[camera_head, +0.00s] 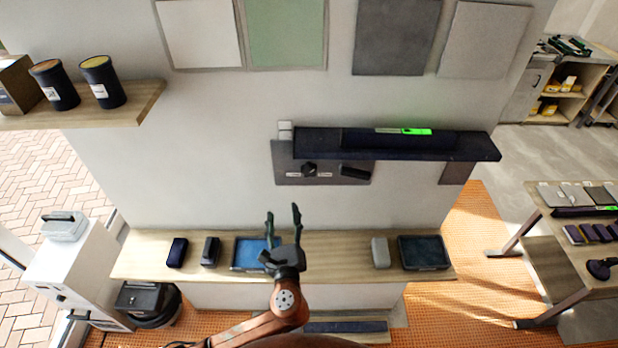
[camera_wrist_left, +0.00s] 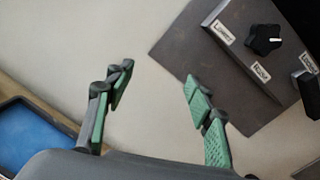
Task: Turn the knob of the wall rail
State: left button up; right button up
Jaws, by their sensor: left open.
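The wall rail (camera_head: 450,148) is a dark bar fixed to the wall with a green-lit level on it. Below it a grey plate (camera_head: 290,176) carries a black lobed knob (camera_head: 309,169), labels and a black block (camera_head: 355,172). In the left wrist view the knob (camera_wrist_left: 263,39) shows at the upper right with a white mark on it. My left gripper (camera_head: 283,212) is open and empty, above the wooden shelf, below and slightly left of the knob, not touching it. It also shows in the wrist view (camera_wrist_left: 157,82). My right gripper is not seen.
The wooden shelf (camera_head: 140,258) holds a blue tray (camera_head: 247,254), a dark tray (camera_head: 424,252) and small blocks. An upper left shelf (camera_head: 140,100) holds dark tubs. Tile panels hang above the rail. The wall between gripper and plate is clear.

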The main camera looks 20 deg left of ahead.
aim_at(309, 173)
pick_arm(q)
jog(key=d+r+m+t+h, duration=0.2)
jog(key=d+r+m+t, duration=0.3)
jog(key=d+r+m, duration=0.35)
jog(key=x, duration=0.2)
jog(key=p+x, duration=0.2)
jog(key=x, duration=0.1)
jog(key=shift+a+r, duration=0.5)
jog(key=shift+x, duration=0.75)
jog(key=shift+f, duration=0.1)
jog(key=shift+c, duration=0.3)
jog(key=c, duration=1.1)
